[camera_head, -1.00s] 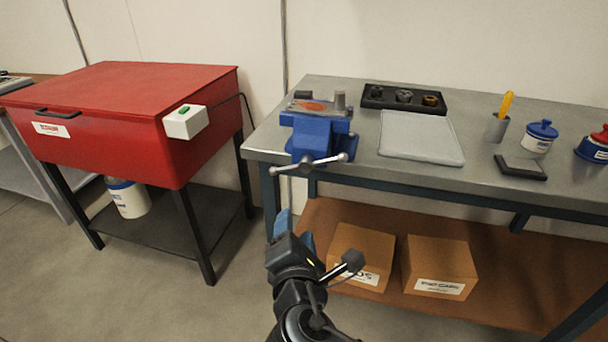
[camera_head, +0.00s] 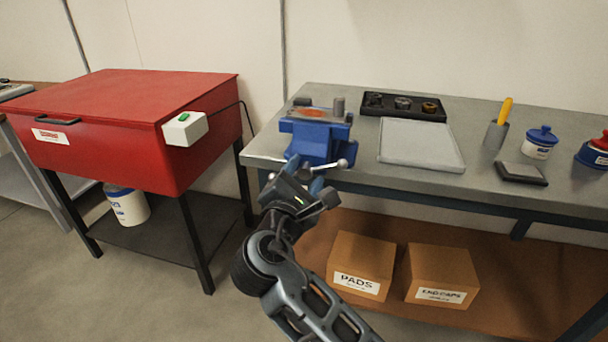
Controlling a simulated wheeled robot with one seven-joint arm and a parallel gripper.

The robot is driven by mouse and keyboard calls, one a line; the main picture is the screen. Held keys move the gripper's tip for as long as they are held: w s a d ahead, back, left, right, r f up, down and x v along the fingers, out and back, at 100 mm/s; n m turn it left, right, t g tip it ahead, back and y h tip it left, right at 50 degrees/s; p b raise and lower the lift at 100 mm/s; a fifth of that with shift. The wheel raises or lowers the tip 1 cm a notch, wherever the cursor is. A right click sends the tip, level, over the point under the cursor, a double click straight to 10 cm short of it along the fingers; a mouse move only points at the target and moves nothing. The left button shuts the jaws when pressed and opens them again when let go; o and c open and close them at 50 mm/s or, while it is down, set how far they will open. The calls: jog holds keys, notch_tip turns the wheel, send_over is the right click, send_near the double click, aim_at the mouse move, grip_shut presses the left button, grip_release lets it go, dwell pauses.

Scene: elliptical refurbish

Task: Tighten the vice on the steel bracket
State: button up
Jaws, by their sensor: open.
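The blue vice (camera_head: 318,138) is mounted at the left front corner of the grey workbench (camera_head: 290,155). A flat grey steel bracket (camera_head: 298,112) with a rusty orange patch sits at the top of the vice, between its jaws as far as I can tell. The vice handle (camera_head: 343,163) sticks out at the front, with its right end showing and much of the bar hidden by my gripper. My gripper (camera_head: 305,172) is open, with its blue fingertips at the handle in the picture. I cannot tell whether they touch it.
A red cabinet (camera_head: 110,150) stands left. Cardboard boxes (camera_head: 361,250) sit on the lower shelf.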

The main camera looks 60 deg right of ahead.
jog(key=shift+w+d, duration=0.1)
jog(key=shift+d, duration=0.1)
grip_shut()
dwell(0.5)
